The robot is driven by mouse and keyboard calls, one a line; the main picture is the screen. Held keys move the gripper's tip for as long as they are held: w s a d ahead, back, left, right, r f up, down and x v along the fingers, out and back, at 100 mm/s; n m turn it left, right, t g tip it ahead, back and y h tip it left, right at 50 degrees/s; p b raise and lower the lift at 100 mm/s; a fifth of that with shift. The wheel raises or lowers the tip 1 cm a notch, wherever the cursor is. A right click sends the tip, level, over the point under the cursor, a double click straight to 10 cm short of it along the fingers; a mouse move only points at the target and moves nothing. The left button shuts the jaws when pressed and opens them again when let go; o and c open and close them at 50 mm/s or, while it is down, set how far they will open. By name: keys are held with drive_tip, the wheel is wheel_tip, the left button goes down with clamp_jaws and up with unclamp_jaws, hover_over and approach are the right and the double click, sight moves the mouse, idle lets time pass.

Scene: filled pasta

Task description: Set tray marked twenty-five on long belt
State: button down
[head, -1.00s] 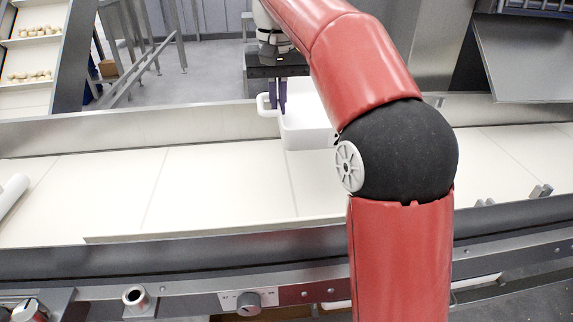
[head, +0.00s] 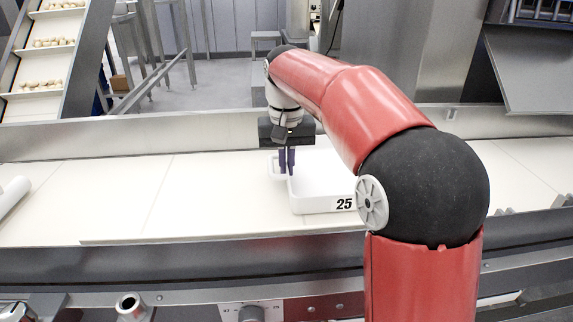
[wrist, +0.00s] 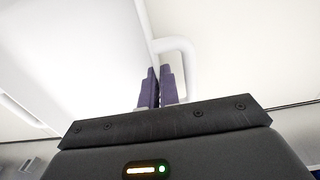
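The white tray (head: 318,204) has a black "25" on its front wall. It is over the near part of the long pale belt (head: 110,195), level, and looks to be resting on it or just above it. My gripper (head: 287,172) points down at the tray's left end, by the loop handle (head: 272,165). Its purple fingers are close together on the tray's edge there. In the wrist view my gripper (wrist: 160,72) shows beside the white handle (wrist: 188,62). The tray's right end is hidden behind my red arm.
A grey metal rail (head: 180,254) runs along the belt's front, and a back wall (head: 120,135) along its far side. A white roller (head: 12,194) lies at the left. An inclined conveyor (head: 45,65) carries pasta pieces at the upper left. The belt left of the tray is clear.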

drive_tip(key=shift+f, duration=0.15)
drive_tip(key=c, duration=1.6)
unclamp_jaws()
drive_tip(key=shift+c, duration=0.2)
wheel_tip(320, 180, up, 12)
drive_tip(key=p, duration=0.3)
